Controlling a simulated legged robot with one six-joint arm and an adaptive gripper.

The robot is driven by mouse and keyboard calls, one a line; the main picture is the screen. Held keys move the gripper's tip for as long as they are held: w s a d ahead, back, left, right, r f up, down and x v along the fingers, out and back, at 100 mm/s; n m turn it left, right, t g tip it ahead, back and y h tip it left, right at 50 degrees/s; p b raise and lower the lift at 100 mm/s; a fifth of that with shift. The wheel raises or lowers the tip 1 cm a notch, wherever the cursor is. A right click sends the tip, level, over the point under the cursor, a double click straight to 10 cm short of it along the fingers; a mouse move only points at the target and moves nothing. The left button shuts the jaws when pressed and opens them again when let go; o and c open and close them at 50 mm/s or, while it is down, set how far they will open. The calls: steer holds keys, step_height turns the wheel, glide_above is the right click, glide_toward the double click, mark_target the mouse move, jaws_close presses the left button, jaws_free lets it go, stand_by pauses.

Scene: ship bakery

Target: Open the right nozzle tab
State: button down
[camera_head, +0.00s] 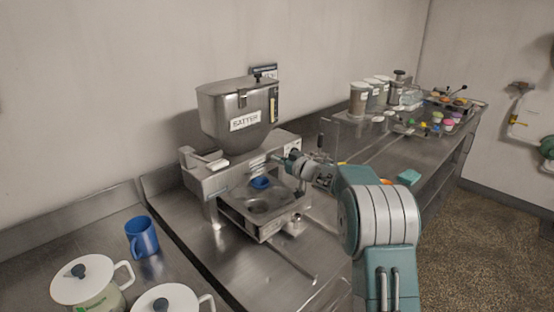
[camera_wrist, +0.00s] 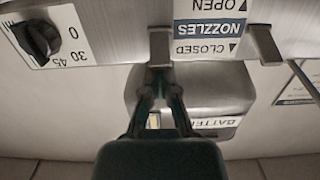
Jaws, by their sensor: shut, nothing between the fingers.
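The batter machine (camera_head: 228,180) stands on the steel counter with its BATTER hopper (camera_head: 235,120) on top. The wrist view is upside down. It shows the NOZZLES label (camera_wrist: 209,28), marked OPEN and CLOSED, between two metal tabs. The right nozzle tab (camera_wrist: 160,46) is on the picture's left; the other tab (camera_wrist: 263,45) is on the picture's right. Both lie level with the label's NOZZLES and CLOSED lines. My gripper (camera_wrist: 160,70) is shut and empty, its fingertips at the end of the right tab; I cannot tell whether they touch. My gripper (camera_head: 284,164) also shows at the machine's front in the head view.
A black dial (camera_wrist: 37,39) is beside the right tab. A blue mug (camera_head: 142,238) and lidded pots (camera_head: 85,280) are front left. Canisters (camera_head: 360,98) and colourful items (camera_head: 437,117) are further along the counter.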

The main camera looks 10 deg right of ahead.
steer(key=shift+s+d+f, duration=0.1)
steer(key=shift+s+f, duration=0.05)
steer(key=shift+f, duration=0.15)
steer(key=shift+s+d+f, duration=0.15)
steer(key=shift+s+f, duration=0.05)
steer(key=shift+f, duration=0.45)
steer(key=f+v, duration=0.1)
steer(key=v, duration=1)
steer(key=shift+s+d+r, duration=0.2)
steer(key=shift+s+r, duration=0.2)
steer(key=shift+r, duration=0.05)
